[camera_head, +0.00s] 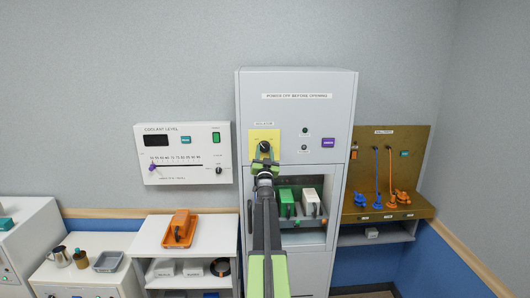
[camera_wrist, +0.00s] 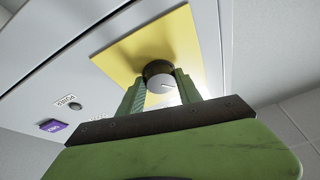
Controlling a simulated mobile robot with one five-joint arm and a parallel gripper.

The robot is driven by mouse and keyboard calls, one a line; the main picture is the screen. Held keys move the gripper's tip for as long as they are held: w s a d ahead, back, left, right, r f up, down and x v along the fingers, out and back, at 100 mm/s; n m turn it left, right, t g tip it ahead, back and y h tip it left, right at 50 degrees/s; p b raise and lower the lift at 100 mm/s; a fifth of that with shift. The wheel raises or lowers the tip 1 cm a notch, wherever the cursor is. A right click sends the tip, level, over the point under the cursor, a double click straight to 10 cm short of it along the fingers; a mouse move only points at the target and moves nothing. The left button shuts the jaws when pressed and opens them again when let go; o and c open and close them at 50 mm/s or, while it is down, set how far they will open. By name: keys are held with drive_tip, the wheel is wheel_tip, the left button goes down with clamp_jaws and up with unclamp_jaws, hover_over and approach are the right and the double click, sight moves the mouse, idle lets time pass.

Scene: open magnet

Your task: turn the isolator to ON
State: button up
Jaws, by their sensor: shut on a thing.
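The isolator is a round knob (camera_wrist: 160,84) with a dark rim and a pale face, set on a yellow plate (camera_wrist: 115,55). A thin dark line on its face points roughly to the right in the wrist view. In the head view the yellow plate (camera_head: 257,136) is on the upper front of a tall grey cabinet, and my gripper partly hides the knob (camera_head: 264,146). My gripper (camera_wrist: 159,88) is shut on the knob, one green finger on each side; it also shows in the head view (camera_head: 265,163). I cannot read any ON or OFF marking.
The cabinet (camera_head: 297,84) has two small lamps and a purple button (camera_head: 328,143) right of the plate. Below is an open bay with a green block (camera_head: 286,203) and a white block (camera_head: 309,199). A coolant panel (camera_head: 184,153) hangs left; a brown pegboard (camera_head: 415,150) stands right.

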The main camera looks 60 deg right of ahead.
drive_tip(key=m+g, duration=0.1)
drive_tip(key=m, duration=0.1)
drive_tip(key=m+g+p, duration=0.1)
drive_tip(key=m, duration=0.1)
drive_tip(key=m+g+h, duration=0.1)
drive_tip(key=m, duration=0.2)
drive_tip(key=shift+w+a+r, duration=0.15)
drive_tip(key=shift+w+a, duration=0.05)
drive_tip(key=shift+w, duration=0.05)
drive_tip(key=m+g+p, duration=0.1)
drive_tip(key=m, duration=0.1)
drive_tip(key=m+g+p, duration=0.1)
drive_tip(key=m, duration=0.1)
drive_tip(key=shift+w+a+r+m+p, duration=0.1)
drive_tip(key=shift+r+m+p, duration=0.05)
drive_tip(key=shift+m+p, duration=0.2)
drive_tip(key=m+g+p, duration=0.1)
drive_tip(key=m, duration=0.1)
drive_tip(key=m+g+p, duration=0.1)
drive_tip(key=m+p, duration=0.1)
drive_tip(key=m, duration=0.1)
drive_tip(key=shift+r+y, duration=0.2)
drive_tip(key=shift+y, duration=0.2)
clamp_jaws()
drive_tip(key=shift+m+g+y+p, duration=0.45)
drive_tip(key=shift+m+p, duration=0.6)
drive_tip(key=shift+m, duration=0.5)
drive_tip(key=shift+f, duration=0.15)
unclamp_jaws()
